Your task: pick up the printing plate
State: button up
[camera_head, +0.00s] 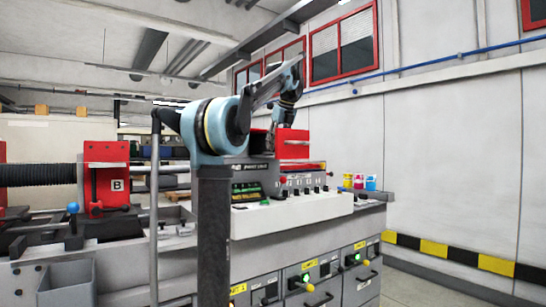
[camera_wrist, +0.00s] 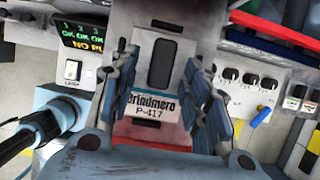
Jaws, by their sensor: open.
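A grey plate-like piece (camera_wrist: 186,38) with a dark oblong slot or grip shows between my fingers in the wrist view. A white label below the slot reads roughly "Grindmero P-417"; I take this piece as the printing plate, but cannot be sure. My gripper (camera_wrist: 162,88) is open, with one finger on each side of the piece. I cannot tell whether either finger touches it. In the head view my gripper (camera_head: 279,122) points down over the machine, beside a red block (camera_head: 293,144); the plate cannot be made out there.
A control panel with black knobs (camera_wrist: 250,79) and a blue-handled lever (camera_wrist: 261,117) lies right of the gripper. A lit display (camera_wrist: 82,37) lies left. In the head view, small coloured pots (camera_head: 359,182) stand on the machine's right end, and a red unit marked B (camera_head: 107,178) stands left.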

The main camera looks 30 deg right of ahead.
grip_shut()
jog(key=shift+r, duration=0.1)
